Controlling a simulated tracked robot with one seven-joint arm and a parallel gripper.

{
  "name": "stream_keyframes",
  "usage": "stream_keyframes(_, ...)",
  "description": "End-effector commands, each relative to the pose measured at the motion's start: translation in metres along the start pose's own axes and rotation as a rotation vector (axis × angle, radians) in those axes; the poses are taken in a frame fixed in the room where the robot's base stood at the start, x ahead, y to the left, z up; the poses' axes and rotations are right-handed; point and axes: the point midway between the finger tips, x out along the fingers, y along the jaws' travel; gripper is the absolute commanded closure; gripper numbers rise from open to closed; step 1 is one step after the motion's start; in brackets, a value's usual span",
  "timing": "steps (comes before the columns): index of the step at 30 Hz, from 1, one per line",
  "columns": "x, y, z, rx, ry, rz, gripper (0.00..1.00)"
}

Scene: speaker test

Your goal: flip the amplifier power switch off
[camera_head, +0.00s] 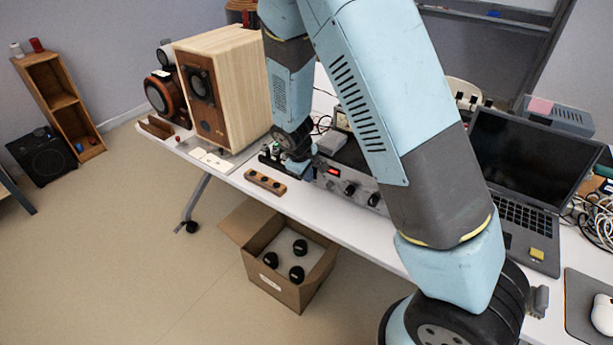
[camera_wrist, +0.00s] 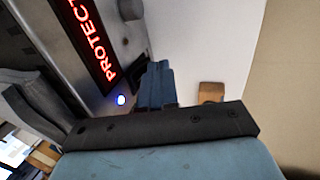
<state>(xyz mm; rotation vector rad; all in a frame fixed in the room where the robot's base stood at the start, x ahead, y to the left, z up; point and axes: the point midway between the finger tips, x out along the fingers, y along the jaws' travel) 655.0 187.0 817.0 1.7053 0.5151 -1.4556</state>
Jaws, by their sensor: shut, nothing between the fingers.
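The amplifier (camera_head: 357,186) is a grey unit with dark knobs near the table's front edge, partly hidden by my arm. Its display glows red in the head view and reads PROTECT, cut off, in the wrist view (camera_wrist: 88,40). A blue-white light (camera_wrist: 121,100) is lit beside it. A dark raised piece (camera_wrist: 136,69) on the panel may be the power switch; its position cannot be told. My gripper (camera_head: 309,172) is shut and empty at the amplifier's left front. In the wrist view its fingers (camera_wrist: 158,68) are beside the dark piece; contact cannot be told.
A wooden speaker (camera_head: 222,88) stands left of the amplifier. A wooden strip with dark round pieces (camera_head: 265,182) lies before my gripper. An open laptop (camera_head: 525,155) is at right. A cardboard box (camera_head: 268,283) with several black-topped items sits on the floor below.

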Motion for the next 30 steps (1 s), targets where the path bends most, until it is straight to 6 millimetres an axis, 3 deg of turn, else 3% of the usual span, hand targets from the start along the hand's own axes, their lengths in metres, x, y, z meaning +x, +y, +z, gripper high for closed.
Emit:
stream_keyframes(17,0.005,0.004,0.000,0.000,0.001,0.000,1.00)
stream_keyframes(30,-0.008,0.008,-0.001,0.000,0.001,0.000,1.00)
